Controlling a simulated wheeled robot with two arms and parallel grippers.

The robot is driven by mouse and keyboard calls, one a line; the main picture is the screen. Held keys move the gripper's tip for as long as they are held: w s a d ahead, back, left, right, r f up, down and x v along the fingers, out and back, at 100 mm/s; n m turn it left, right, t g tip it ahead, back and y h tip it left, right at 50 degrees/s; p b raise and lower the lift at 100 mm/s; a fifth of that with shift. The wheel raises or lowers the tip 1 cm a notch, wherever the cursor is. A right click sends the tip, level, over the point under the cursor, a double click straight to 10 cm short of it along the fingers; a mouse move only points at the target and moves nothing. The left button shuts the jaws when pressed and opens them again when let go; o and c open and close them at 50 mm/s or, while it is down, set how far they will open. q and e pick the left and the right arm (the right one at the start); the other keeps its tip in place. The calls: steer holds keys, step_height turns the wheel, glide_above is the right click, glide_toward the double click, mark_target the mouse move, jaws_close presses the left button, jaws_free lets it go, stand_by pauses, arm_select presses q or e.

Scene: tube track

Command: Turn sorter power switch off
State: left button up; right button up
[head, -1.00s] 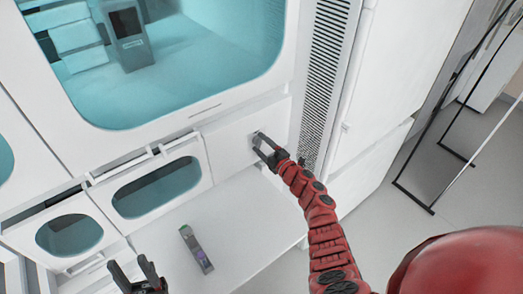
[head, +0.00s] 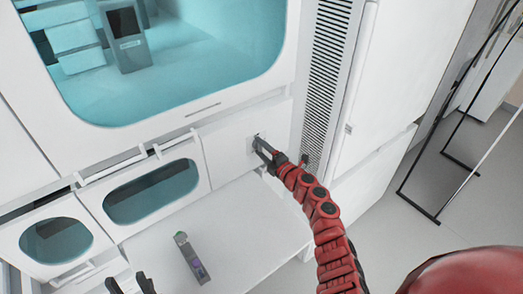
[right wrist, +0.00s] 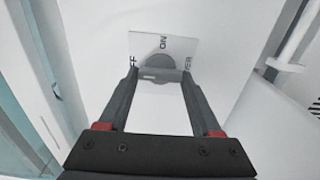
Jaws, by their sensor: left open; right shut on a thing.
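The sorter power switch (right wrist: 157,62) is a grey round knob with a grip bar on a pale square plate (right wrist: 178,45), seen in the right wrist view. "ON" reads above the knob, with partly hidden lettering at its left and right. My right gripper (right wrist: 160,78) is shut on the knob's bar, one finger at each end. In the head view my right gripper (head: 262,147) is at the white machine's front panel and mostly hides the switch. My left gripper (head: 132,283) is open and empty at the bottom edge, apart from the switch.
A small grey device (head: 193,258) with green and purple parts lies on the white ledge (head: 240,225) below the panel. A vented strip (head: 326,85) and white cabinets (head: 395,75) stand right of the panel. Windowed drawers (head: 152,192) are at the left.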

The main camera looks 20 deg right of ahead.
steer(key=o, duration=1.4)
steer(key=shift+s+d, duration=0.25)
steer(key=shift+s, duration=0.2)
steer(key=p+v, duration=0.1)
steer(key=v, duration=1.5)
steer(key=shift+s+p, duration=0.25)
steer(key=shift+p, duration=0.1)
